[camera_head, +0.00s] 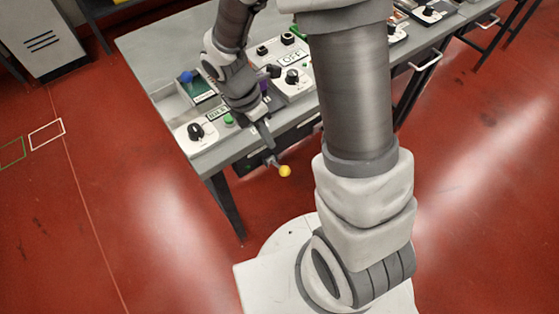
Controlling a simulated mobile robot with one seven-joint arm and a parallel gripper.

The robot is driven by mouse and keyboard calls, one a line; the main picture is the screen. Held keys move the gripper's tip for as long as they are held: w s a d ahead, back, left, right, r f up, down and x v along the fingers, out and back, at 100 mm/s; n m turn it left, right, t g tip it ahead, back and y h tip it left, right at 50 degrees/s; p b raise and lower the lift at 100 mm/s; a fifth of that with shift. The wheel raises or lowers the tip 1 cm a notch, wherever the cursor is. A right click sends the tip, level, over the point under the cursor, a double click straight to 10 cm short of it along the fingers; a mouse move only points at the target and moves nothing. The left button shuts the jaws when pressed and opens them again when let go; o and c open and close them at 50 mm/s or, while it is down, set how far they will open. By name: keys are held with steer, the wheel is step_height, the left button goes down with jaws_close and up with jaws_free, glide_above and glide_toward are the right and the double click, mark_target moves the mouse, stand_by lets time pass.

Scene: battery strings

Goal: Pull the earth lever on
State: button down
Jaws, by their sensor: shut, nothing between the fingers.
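A lever with a yellow ball knob (285,171) sticks out from the front edge of the grey bench, below its top. No label on it can be read, so I cannot tell whether it is the earth lever. My gripper (268,146) points down at the bench's front edge, just above and left of the yellow knob. Its fingers look narrow and closed, with nothing seen in them. I cannot tell whether the fingertips touch the lever's shaft. My own wrist hides part of the panels behind it.
The bench top (150,50) carries a panel with a black rotary knob (196,131), a green button (229,119), a blue knob (186,77) and an "OFF" panel (292,58). A white handle (426,60) juts from the front at right. Red floor lies clear at left.

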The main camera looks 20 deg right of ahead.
mark_target(283, 168)
steer(key=b+x, duration=0.1)
steer(key=x, duration=0.9)
steer(key=shift+a+b, duration=0.1)
steer(key=shift+b, duration=0.2)
